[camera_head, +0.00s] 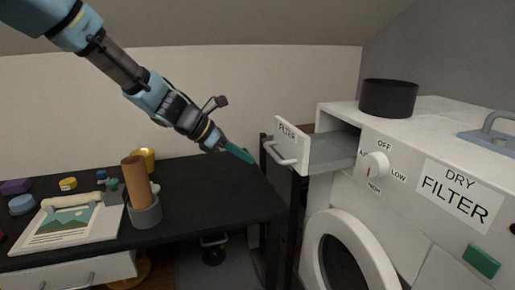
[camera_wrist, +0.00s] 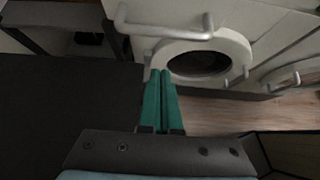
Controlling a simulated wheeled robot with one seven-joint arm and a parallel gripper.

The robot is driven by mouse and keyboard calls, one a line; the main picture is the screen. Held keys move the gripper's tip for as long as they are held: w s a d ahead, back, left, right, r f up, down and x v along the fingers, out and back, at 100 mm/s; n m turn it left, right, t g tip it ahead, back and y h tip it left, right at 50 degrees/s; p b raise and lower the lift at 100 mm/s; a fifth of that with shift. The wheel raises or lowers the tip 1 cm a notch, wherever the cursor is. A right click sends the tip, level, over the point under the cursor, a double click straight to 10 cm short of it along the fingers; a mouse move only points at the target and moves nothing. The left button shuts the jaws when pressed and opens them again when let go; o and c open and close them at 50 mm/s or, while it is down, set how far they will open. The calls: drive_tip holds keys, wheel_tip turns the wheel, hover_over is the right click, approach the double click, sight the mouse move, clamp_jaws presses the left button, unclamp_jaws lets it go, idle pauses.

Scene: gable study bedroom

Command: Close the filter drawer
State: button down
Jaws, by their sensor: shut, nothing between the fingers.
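The filter drawer (camera_head: 322,153) sticks out of the upper left of the white dryer (camera_head: 430,160). Its white front panel reads FILTER and carries a bar handle (camera_head: 280,154). My gripper (camera_head: 251,161) is shut and empty, a little to the left of the handle and apart from it in the head view. In the wrist view the two green fingers (camera_wrist: 160,78) lie together. The drawer handle (camera_wrist: 165,28) shows just beyond the fingertips there, with the round dryer door (camera_wrist: 225,50) behind it.
A black desk (camera_head: 205,190) stands left of the dryer, with a picture board (camera_head: 65,225), a grey cup (camera_head: 145,212) and small coloured items. A black round pot (camera_head: 388,98) stands on the dryer top. A dial (camera_head: 375,166) is close to the drawer opening.

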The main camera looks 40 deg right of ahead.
drive_tip(key=shift+s+d+r+p, duration=0.15)
drive_tip(key=shift+s+d+p, duration=0.05)
drive_tip(key=shift+d, duration=0.4)
drive_tip(key=shift+s+d+r+p, duration=0.15)
drive_tip(key=shift+s+d+p, duration=0.1)
drive_tip(key=shift+d, duration=0.35)
drive_tip(key=shift+s+d+r+p, duration=0.15)
drive_tip(key=shift+s+d+p, duration=0.05)
drive_tip(key=shift+d, duration=0.4)
